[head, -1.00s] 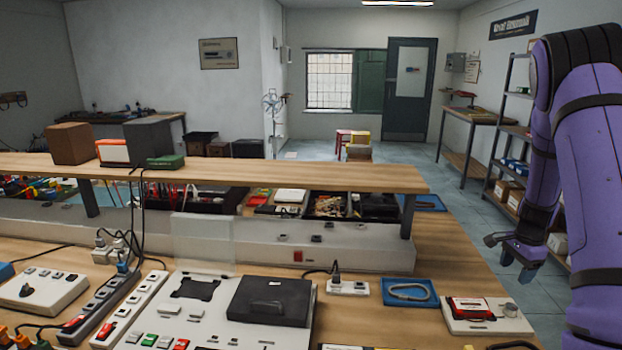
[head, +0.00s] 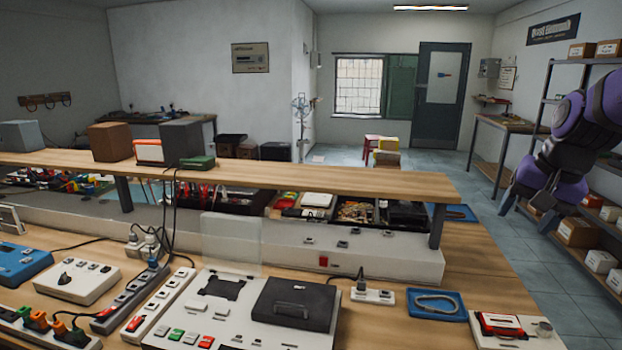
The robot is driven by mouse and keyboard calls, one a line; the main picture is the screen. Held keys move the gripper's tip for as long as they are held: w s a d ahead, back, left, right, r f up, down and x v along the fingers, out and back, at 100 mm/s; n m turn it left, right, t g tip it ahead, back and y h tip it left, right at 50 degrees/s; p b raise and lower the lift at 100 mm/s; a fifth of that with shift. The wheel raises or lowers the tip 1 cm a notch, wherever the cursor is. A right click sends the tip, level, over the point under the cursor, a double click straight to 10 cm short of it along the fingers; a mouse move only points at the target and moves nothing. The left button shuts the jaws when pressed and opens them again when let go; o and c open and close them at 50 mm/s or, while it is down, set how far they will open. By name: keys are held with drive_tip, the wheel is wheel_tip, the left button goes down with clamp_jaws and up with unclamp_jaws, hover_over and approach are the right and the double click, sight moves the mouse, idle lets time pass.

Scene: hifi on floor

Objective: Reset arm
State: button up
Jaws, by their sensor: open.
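My gripper (head: 527,205) is at the right side of the head view, on the end of my purple arm. It hangs in the air beyond the right edge of the wooden workbench (head: 465,262), in front of the metal shelf. Its two dark fingers are spread apart, with nothing visible between them. It touches nothing that I can see. Part of my arm is cut off by the right edge of the picture.
The bench holds a white panel with a black box (head: 295,303), a blue tray (head: 436,305) and a red device on a white base (head: 503,328). A raised wooden shelf (head: 330,182) crosses the bench. The metal shelf (head: 545,120) stands right.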

drive_tip(key=s+a+r+n+t, duration=0.1)
drive_tip(key=s+a+r+n, duration=0.1)
drive_tip(key=s, duration=0.6)
drive_tip(key=s+a+r+n+t+h, duration=0.1)
drive_tip(key=s+a+r+n, duration=0.1)
drive_tip(key=s+a+n, duration=0.3)
drive_tip(key=s+a, duration=0.1)
drive_tip(key=s, duration=0.2)
drive_tip(key=shift+s+a+r, duration=0.25)
drive_tip(key=shift+s+a, duration=0.05)
